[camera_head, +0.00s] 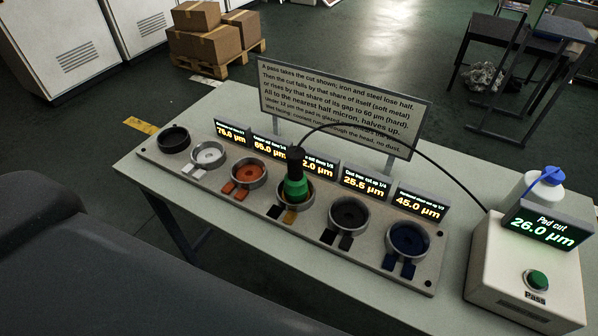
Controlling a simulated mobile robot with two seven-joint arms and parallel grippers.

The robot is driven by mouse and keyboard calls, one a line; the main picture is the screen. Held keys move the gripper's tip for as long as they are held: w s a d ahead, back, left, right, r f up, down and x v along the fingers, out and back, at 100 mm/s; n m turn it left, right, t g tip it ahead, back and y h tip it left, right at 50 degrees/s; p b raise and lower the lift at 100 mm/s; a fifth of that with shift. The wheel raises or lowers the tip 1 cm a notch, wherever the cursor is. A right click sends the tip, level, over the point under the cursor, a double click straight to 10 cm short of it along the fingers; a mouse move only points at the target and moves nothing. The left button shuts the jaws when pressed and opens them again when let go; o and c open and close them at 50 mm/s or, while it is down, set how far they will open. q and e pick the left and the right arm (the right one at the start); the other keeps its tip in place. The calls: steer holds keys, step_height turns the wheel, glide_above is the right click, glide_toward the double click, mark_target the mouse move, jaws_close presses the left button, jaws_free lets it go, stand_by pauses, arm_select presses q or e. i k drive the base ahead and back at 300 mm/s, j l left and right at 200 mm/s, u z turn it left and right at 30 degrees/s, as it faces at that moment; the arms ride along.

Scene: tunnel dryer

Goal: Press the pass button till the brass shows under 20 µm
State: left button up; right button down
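The green pass button (537,280) sits on the front of a white box (488,270), above a label reading "Pass". The pad cut display (545,229) on the box reads 26.0 µm in green. A green and black head (295,183) on a cable stands in the fourth cup, over a brass-coloured tab (289,217). The display (318,168) behind that cup ends in "2.0 µm"; its front part is hidden by the head. Neither of my grippers is in view.
Other displays read 75.0 (230,133), 65.0 (270,147), 25.5 (365,187) and 45.0 µm (418,205). A rule sign (340,110) stands behind the cup rack (210,183). The cable arches to the box. A blue-capped white bottle (538,187) stands behind it.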

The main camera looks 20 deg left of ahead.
mark_target(537, 279)
steer(key=k+l+u, duration=0.15)
steer(key=l+u, duration=0.25)
steer(key=k+l+u, duration=0.1)
steer(key=u, duration=0.3)
steer(key=k, duration=0.1)
